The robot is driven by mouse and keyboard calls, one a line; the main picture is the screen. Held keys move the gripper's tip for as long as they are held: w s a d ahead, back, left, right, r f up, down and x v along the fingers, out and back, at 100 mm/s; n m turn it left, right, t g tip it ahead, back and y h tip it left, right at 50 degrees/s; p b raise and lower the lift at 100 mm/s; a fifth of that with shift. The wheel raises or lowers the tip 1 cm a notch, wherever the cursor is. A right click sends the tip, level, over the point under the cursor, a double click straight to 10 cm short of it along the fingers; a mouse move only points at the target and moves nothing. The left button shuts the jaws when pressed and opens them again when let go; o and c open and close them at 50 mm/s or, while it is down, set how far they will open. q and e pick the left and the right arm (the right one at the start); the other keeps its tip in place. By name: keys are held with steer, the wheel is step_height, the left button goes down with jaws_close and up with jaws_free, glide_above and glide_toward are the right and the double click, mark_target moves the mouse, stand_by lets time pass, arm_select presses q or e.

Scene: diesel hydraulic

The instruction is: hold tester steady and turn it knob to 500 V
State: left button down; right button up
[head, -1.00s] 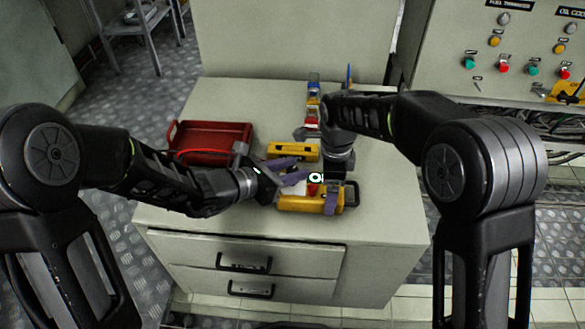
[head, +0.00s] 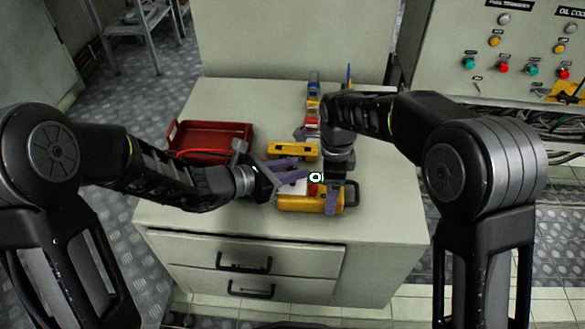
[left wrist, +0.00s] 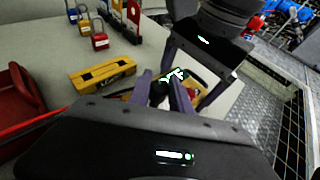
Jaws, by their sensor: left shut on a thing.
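The tester (head: 297,204) is a yellow case with a black handle, lying near the front of the cabinet top. My left gripper (head: 303,172) comes in from the left over it. Its purple fingers (left wrist: 172,92) are closed around a small dark piece, seemingly the knob (left wrist: 159,92), on the tester's upper face. The dial marks are too small to read. My right gripper (head: 333,190) reaches down over the tester's right end, with a purple finger on its near side. In the left wrist view its two fingers stand wide apart around the tester; firm contact cannot be seen.
A second yellow device (head: 293,152) lies just behind the tester. A red open bin (head: 212,136) is at the left with a red lead. The cabinet top's (head: 390,215) front right is clear.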

arm_select(q)
steer(key=shift+r+m+g+h, duration=0.1)
steer(key=shift+m+g+h, duration=0.6)
steer(key=shift+m+g, duration=0.6)
steer(key=shift+m+g+h, duration=0.7)
steer(key=shift+m+g, duration=0.5)
steer(key=shift+g, duration=0.1)
arm_select(e)
steer(key=shift+a, duration=0.1)
arm_select(q)
steer(key=c, duration=1.2)
jaws_free()
steer(key=v, duration=1.2)
steer(key=shift+w, duration=0.1)
